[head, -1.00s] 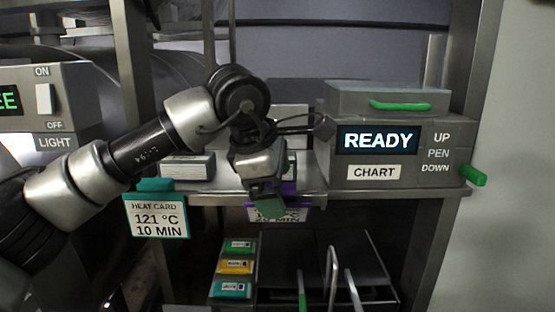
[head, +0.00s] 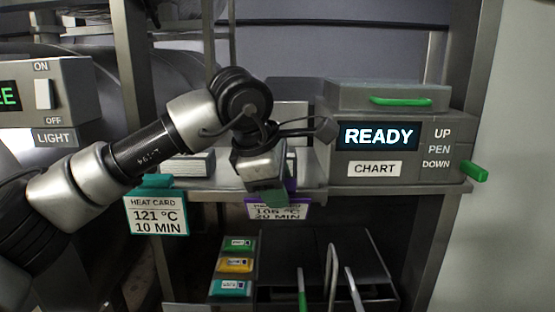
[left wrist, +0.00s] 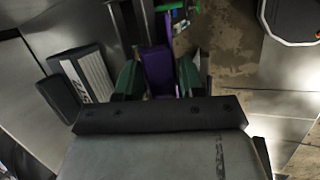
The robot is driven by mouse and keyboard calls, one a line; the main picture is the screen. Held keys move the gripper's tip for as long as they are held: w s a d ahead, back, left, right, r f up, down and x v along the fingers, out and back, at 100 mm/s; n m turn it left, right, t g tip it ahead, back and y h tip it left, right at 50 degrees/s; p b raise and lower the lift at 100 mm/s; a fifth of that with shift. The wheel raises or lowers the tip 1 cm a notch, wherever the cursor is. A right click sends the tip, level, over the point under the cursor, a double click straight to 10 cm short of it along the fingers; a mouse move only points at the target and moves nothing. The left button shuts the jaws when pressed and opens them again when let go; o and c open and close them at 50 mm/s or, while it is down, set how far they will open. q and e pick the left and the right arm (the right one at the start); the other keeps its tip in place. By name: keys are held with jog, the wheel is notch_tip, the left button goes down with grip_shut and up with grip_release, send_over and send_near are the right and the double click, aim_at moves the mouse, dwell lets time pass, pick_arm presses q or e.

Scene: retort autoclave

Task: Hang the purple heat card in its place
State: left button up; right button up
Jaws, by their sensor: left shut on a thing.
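The purple heat card (head: 277,212) shows in the head view at the shelf's front edge, its white face reading about 106 °C, 20 MIN. The top of its face is partly hidden. My left gripper (head: 275,196) is over its upper part. In the left wrist view, the card's purple holder (left wrist: 158,68) is between the green fingers of my left gripper (left wrist: 160,78), which is shut on it. I cannot tell whether the card touches the shelf edge or hangs on it. My right gripper is not in view.
A teal heat card (head: 157,214), 121 °C, 10 MIN, hangs at the shelf edge to the left. A chart recorder (head: 440,125) reading READY stands on the shelf at right. Below are green, yellow and teal blocks (head: 235,265) and a dark rack with handles (head: 375,270).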

pick_arm(q)
jog(key=shift+r+p, duration=1.75)
jog(key=shift+r, duration=0.6)
jog(key=s+f+b, duration=0.2)
jog(key=s+b, duration=0.3)
jog(key=shift+s+f, duration=0.25)
jog(key=shift+f, duration=0.05)
